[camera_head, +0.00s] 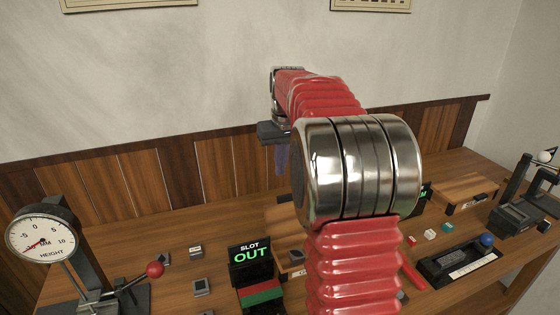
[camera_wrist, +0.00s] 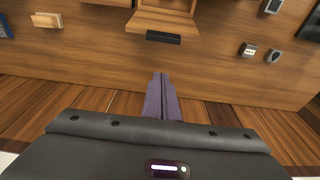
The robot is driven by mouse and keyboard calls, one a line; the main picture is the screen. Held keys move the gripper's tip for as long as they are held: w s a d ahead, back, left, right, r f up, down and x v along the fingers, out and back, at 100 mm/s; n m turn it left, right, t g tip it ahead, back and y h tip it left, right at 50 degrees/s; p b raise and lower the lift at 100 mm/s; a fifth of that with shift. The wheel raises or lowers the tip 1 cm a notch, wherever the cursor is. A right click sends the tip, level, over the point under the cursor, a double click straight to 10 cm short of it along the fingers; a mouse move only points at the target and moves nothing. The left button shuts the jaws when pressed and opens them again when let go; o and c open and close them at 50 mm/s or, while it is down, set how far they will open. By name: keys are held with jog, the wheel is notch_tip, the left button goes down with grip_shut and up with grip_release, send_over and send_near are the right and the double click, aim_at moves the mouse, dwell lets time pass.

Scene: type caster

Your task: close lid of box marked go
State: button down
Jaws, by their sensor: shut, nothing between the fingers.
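My gripper (camera_wrist: 161,97) is shut and empty, its purple fingers together. In the head view the fingers (camera_head: 282,160) hang beyond my red arm, over the back of the bench. A wooden box (camera_wrist: 165,22) with a dark strip at its edge stands just beyond the fingertips in the wrist view, apart from them. It seems open, with its top cut off by the frame. In the head view my arm covers most of that area. Another wooden box (camera_head: 462,188) with a flat top and a small dark label stands at the right. I cannot read "go" on either box.
A height gauge (camera_head: 42,240) with a red-knobbed lever stands at the left. A "SLOT OUT" display (camera_head: 250,254) stands near the middle. Small type blocks (camera_wrist: 248,50) lie about. A blue-knobbed black device (camera_head: 458,260) is at the right. The wood panelling (camera_head: 120,190) backs the bench.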

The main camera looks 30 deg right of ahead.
jog(key=shift+s+a+f, duration=0.1)
jog(key=shift+s+f, duration=0.35)
jog(key=shift+f, duration=0.4)
jog(key=shift+s+a+f, duration=0.15)
jog(key=shift+s+f, duration=0.35)
jog(key=shift+f, duration=0.4)
jog(key=shift+s+a+f, duration=0.1)
jog(key=shift+s+f, duration=0.35)
jog(key=shift+f, duration=0.4)
jog(key=shift+s, duration=0.15)
